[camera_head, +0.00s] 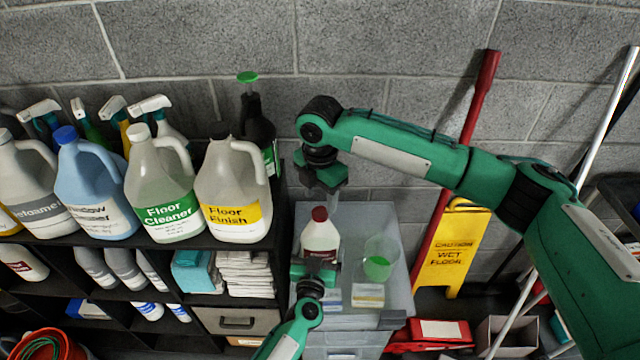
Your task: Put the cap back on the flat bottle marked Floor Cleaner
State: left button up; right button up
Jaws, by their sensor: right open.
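A white bottle (320,238) with a dark red cap (320,213) stands on the grey cart. The cap appears to be on its neck; whether it is seated cannot be told. My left gripper (319,266) is at the bottle's lower front and hides its label; whether its fingers are closed on the bottle is unclear. My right gripper (326,190) is open and empty, above and apart from the cap. A large jug marked Floor Cleaner (163,190) stands on the shelf at left, with a white top.
A clear beaker with green liquid (378,262) and a yellow-and-white sponge (368,296) sit right of the bottle on the cart (400,300). Other jugs, including Floor Finish (233,190), crowd the shelf at left. A yellow wet-floor sign (452,250) stands at right.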

aim_at(320, 211)
jog(key=shift+f, duration=2.2)
jog(key=c, duration=1)
jog(key=m, duration=1.1)
jog(key=o, duration=1.2)
jog(key=shift+c, duration=0.2)
